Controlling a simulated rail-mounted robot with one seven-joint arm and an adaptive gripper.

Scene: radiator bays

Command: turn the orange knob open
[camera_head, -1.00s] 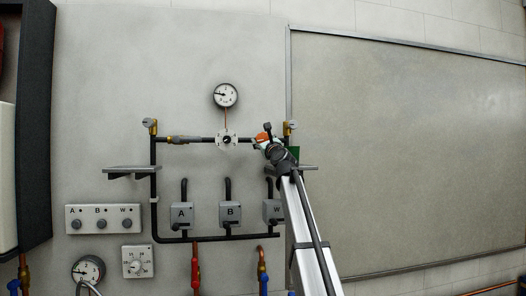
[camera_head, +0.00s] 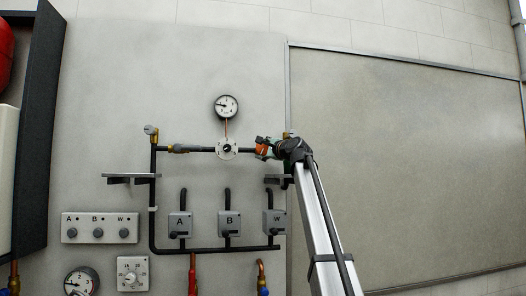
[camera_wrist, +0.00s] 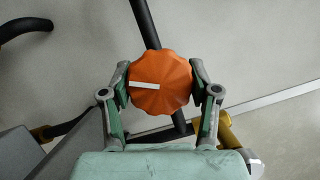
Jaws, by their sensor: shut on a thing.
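The orange knob (camera_wrist: 160,82) is a scalloped disc with a white pointer line running from its middle to the left in the wrist view. It sits in front of a dark pipe. My gripper (camera_wrist: 160,85) has a finger on each side of the knob, shut on its left and right edges. In the head view the knob (camera_head: 262,149) shows as a small orange patch on the right part of the horizontal pipe, and my gripper (camera_head: 268,148) is at it, with the arm coming from the lower right. The knob's pointer is too small to read there.
A round gauge (camera_head: 227,106) hangs above a white flanged fitting (camera_head: 226,148) left of the knob. A small dark shelf (camera_head: 279,179) is just below my gripper. Grey boxes A, B (camera_head: 229,224) and W are lower down. Bare panel (camera_head: 400,160) lies to the right.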

